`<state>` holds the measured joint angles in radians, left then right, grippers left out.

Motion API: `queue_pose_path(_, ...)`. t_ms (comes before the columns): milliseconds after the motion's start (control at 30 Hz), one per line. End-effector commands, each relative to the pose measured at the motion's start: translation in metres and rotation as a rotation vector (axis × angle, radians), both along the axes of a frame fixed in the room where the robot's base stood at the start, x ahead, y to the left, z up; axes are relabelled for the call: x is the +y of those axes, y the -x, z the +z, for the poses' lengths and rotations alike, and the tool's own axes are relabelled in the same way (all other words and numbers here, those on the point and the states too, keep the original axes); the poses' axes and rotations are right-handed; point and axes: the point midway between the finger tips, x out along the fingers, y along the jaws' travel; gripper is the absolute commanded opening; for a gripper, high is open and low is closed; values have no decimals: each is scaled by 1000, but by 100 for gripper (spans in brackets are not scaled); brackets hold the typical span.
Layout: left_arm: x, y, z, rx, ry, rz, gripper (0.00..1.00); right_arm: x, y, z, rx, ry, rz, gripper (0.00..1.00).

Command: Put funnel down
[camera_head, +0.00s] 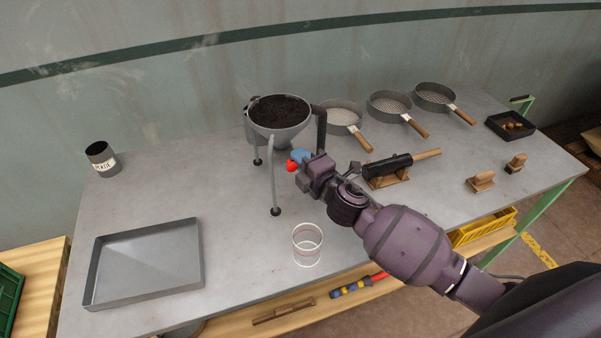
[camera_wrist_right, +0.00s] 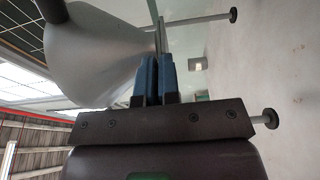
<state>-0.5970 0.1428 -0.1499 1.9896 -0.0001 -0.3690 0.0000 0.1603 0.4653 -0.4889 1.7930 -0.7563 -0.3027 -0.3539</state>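The funnel (camera_head: 280,135) is a grey bowl filled with dark, soil-like material, on thin legs with round black feet. It is upright near the back middle of the table; I cannot tell whether its feet touch the top. My right gripper (camera_head: 298,158) is at the funnel's lower right side, beside a small red part (camera_head: 291,166). In the right wrist view the funnel (camera_wrist_right: 95,50) fills the left, and the blue fingers (camera_wrist_right: 157,80) are close together around a thin grey part by its neck. The contact is partly hidden. My left gripper is out of view.
A clear beaker (camera_head: 307,246) stands at the front edge. A metal tray (camera_head: 198,262) lies front left, a dark labelled cup (camera_head: 103,160) back left. Several sieves (camera_head: 389,106) line the back right. A black tool on a wooden stand (camera_head: 388,172) is beside my right arm.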

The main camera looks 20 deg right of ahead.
Motion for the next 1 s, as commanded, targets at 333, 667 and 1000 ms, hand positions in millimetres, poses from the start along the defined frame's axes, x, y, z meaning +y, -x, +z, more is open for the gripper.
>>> queue_pose_path(333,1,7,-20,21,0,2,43,1,0,-34,1,-4,-1,0)
queue_pose_path(667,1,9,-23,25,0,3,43,0,0,-41,-4,-1,1,0)
queue_pose_path(1000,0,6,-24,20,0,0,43,0,0,-46,0,-1,0,22)
